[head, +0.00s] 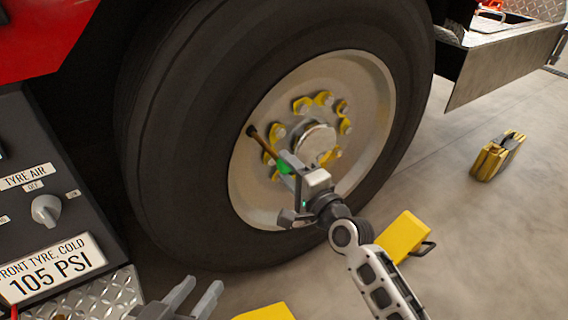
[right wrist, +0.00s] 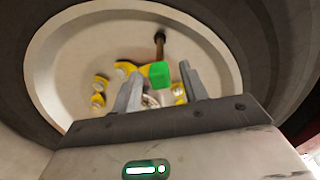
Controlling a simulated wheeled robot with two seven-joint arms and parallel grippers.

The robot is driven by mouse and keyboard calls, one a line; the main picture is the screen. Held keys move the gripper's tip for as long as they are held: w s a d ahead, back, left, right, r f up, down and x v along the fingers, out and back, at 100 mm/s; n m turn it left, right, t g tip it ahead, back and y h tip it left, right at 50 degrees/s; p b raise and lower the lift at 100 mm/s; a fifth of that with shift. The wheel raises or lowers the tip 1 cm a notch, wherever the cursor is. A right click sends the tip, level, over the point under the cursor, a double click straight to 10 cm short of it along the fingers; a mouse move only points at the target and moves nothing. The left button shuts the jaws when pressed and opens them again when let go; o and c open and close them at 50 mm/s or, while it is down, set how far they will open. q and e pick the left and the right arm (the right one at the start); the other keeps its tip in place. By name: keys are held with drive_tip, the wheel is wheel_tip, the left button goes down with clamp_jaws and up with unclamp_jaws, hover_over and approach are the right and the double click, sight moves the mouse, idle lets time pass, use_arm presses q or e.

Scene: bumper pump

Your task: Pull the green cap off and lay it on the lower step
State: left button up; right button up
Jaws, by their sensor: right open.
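The green cap (head: 284,166) sits at the near end of a brown valve stem (head: 264,144) with a black far end, in front of the wheel hub. In the right wrist view the cap (right wrist: 159,75) shows between my two spread fingers. My right gripper (head: 288,190) is open at the cap; I cannot tell whether a finger touches it. My left gripper (head: 197,294) is open and empty at the bottom of the head view. A chequered metal step (head: 100,295) lies at lower left, under the panel; its surface looks bare where it shows.
The big tyre (head: 180,130) and pale rim (head: 375,85) with yellow nut markers surround the right gripper. A panel (head: 45,150) with a knob stands at left.

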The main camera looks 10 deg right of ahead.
clamp_jaws()
drive_tip(key=shift+p+v, duration=0.9)
drive_tip(key=shift+v, duration=2.1)
